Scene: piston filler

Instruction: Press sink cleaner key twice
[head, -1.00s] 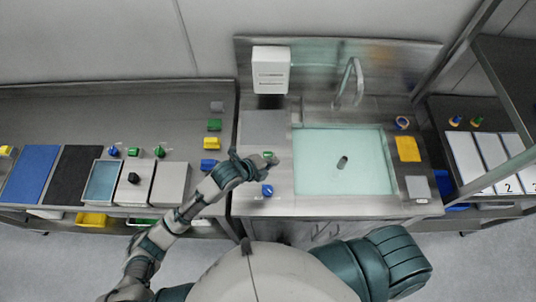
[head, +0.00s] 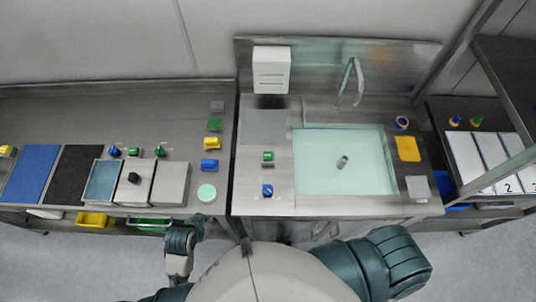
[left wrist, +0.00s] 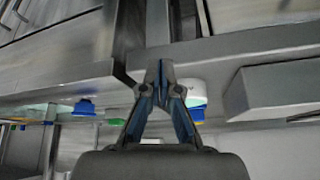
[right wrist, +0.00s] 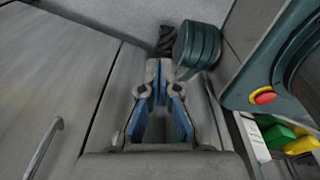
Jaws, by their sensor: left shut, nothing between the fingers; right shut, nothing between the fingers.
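The sink basin (head: 340,185) holds pale turquoise liquid with a dark drain piece in it. On the steel counter left of the basin are a green key (head: 267,157) and, nearer me, a blue key (head: 267,190). No readable label tells which one is the sink cleaner key. My left gripper (head: 200,219) is low in front of the left counter's edge, apart from both keys. The left wrist view shows its fingers (left wrist: 160,68) shut and empty below a steel edge. My right gripper (right wrist: 165,68) is shut and empty near a steel front with a handle; the head view hides it.
A white dispenser (head: 271,70) and a faucet (head: 350,82) stand behind the sink. A yellow pad (head: 408,149) lies right of it. The left counter carries several coloured knobs, trays and a pale round disc (head: 207,193). Shelves (head: 510,75) stand at the right.

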